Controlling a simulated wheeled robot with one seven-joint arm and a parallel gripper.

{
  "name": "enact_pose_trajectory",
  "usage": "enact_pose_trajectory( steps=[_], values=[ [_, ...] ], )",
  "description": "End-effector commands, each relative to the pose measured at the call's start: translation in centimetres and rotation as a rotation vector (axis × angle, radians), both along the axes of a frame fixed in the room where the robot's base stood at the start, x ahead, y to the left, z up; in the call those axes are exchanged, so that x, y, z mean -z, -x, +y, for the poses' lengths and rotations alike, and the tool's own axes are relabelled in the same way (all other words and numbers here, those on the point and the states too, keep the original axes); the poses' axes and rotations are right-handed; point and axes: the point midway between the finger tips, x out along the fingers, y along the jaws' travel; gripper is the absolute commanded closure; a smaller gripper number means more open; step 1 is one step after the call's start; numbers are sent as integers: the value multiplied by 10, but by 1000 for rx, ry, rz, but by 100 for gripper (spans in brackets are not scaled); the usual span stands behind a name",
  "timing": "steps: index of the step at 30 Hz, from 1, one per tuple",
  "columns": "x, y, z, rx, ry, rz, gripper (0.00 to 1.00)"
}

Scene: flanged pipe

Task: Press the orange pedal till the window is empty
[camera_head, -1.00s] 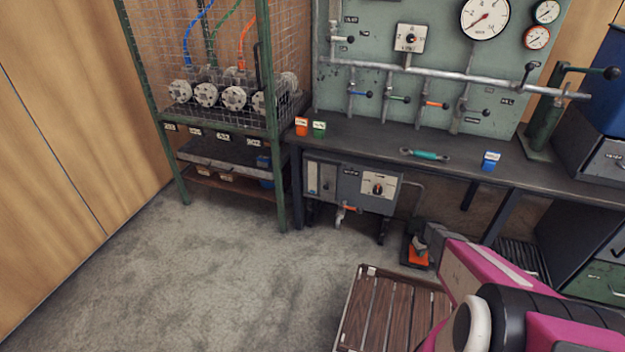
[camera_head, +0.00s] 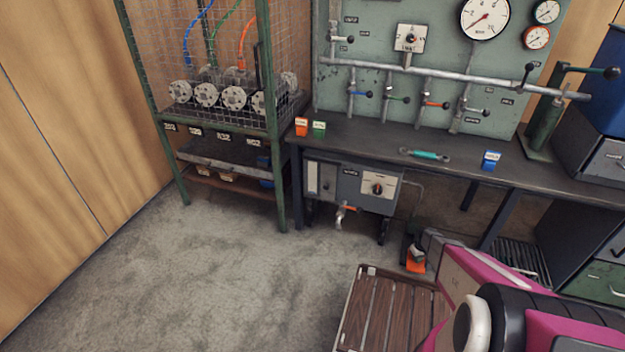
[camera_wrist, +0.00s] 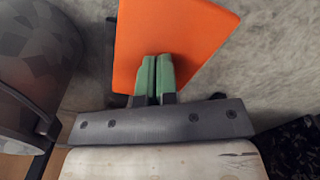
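The orange pedal (camera_head: 416,267) is on the floor under the bench, right of the grey box. In the wrist view the pedal (camera_wrist: 175,30) is a flat orange plate, with my gripper (camera_wrist: 157,75) in front of it. The green fingertips are together with nothing between them and overlap the plate; I cannot tell for certain whether they touch it. In the head view my gripper (camera_head: 418,250) is small, right above the pedal, and partly hides it. A pale upright window (camera_head: 313,178) shows on the left of the grey box (camera_head: 350,186); its level is too small to read.
A slatted wooden platform (camera_head: 385,315) stands on the floor in front, beside my arm. The bench (camera_head: 385,145) overhangs the pedal. A tap with an orange handle (camera_head: 345,210) hangs below the box. The floor at left is free.

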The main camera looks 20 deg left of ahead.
Motion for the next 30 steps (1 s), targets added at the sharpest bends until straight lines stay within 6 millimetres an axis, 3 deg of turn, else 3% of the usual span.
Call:
enact_pose_trajectory(
  steps=[8,13,30],
  values=[
    [16,-2,0,0,-1,-3,100],
    [9,-1,0,0,-1,-3,100],
    [-61,1,0,0,0,-1,100]
  ],
)
